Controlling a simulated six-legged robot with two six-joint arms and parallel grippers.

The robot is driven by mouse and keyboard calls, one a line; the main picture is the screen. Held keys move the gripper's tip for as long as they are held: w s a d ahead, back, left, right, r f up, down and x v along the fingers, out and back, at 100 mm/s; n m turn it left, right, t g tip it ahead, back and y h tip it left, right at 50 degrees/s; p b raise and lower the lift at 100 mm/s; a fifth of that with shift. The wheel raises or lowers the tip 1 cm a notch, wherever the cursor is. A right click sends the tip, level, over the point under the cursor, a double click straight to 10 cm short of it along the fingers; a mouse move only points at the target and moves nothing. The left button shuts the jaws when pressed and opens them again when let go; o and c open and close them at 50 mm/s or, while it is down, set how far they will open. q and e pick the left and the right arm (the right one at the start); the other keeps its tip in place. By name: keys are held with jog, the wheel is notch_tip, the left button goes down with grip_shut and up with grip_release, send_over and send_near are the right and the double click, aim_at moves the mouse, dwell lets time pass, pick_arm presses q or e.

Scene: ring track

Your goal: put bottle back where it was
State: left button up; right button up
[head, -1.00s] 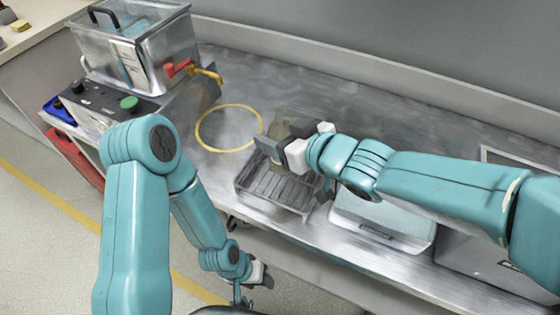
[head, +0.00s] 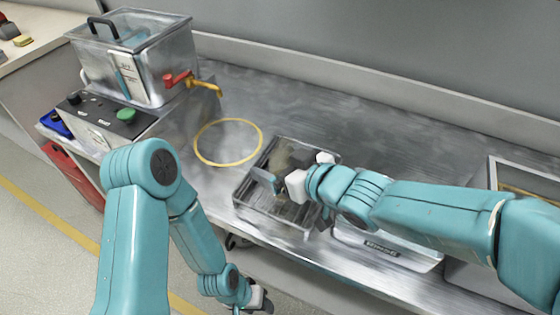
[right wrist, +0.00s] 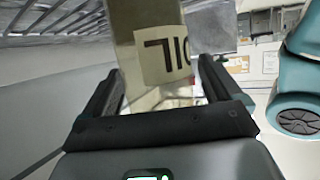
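The bottle (head: 283,156) is dull olive and shows in the head view at the fingers of my right gripper (head: 280,184), over the metal wire tray. In the right wrist view the bottle (right wrist: 160,50) has a cream label with dark letters that look like "OIL" upside down.
A steel tank (head: 135,60) with a red-handled tap (head: 190,80) stands at the left. A yellow ring (head: 229,142) is marked on the steel counter, with nothing in it. A scale (head: 385,245) and a steel bin (head: 490,180) are on the right. The counter's back is clear.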

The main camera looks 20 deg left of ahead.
jog(key=shift+r, duration=0.1)
jog(key=shift+d+r+p, duration=0.2)
jog(key=shift+r+p, duration=0.05)
jog(key=shift+p, duration=0.05)
jog(key=p+v, duration=0.4)
jog(key=v, duration=0.7)
jog(key=shift+s+d, duration=0.15)
jog(key=shift+s, duration=0.1)
